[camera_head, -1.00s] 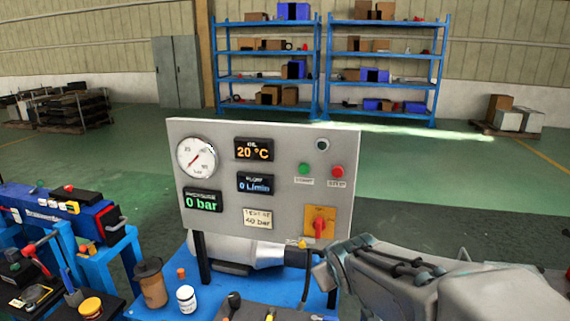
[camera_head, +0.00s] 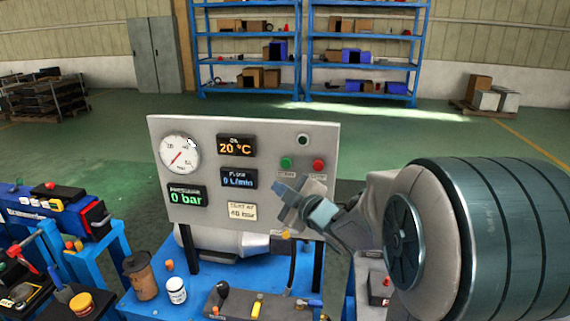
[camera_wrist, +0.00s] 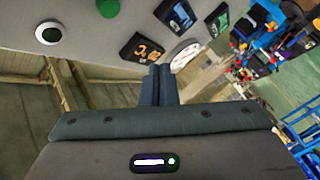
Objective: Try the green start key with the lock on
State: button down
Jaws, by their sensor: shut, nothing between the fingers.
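The round green start key (camera_head: 286,163) sits on the upright grey panel (camera_head: 160,123), left of the red stop key (camera_head: 318,165). In the wrist view the green key (camera_wrist: 108,8) is at the top edge. My gripper (camera_head: 285,195) is in front of the panel, just below the green key in the head view. Its fingers (camera_wrist: 159,72) are together and empty; I cannot tell whether they touch the panel. The yellow switch plate with the red handle is hidden behind my gripper and arm, so no lock is visible.
The round lamp (camera_head: 303,140) above the keys looks dark. The displays read 20 °C (camera_head: 235,146), 0 L/min (camera_head: 238,180) and 0 bar (camera_head: 187,196). A brown canister (camera_head: 141,277) and white jar (camera_head: 176,291) stand on the blue bench (camera_head: 150,309) below.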

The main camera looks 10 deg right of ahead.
jog(key=p, duration=0.2)
send_near(281, 164)
jog(key=shift+w+a+f, duration=0.15)
jog(key=shift+w+a, duration=0.65)
jog(key=shift+w, duration=0.25)
jog(key=shift+w+a+f, duration=0.15)
jog(key=shift+w+a, duration=0.65)
jog(key=shift+w, duration=0.3)
jog(key=shift+w, duration=0.15)
dwell(0.3)
jog(key=shift+w+d, duration=0.15)
jog(key=shift+w, duration=0.1)
jog(key=shift+w+d, duration=0.2)
jog(key=shift+w, duration=0.25)
dwell(0.7)
jog(key=shift+s+b, duration=0.15)
jog(key=shift+b, duration=0.2)
jog(key=shift+s+a+b, duration=0.35)
jog(key=shift+s+b, duration=0.05)
jog(key=shift+s, duration=0.3)
jog(key=shift+s, duration=0.1)
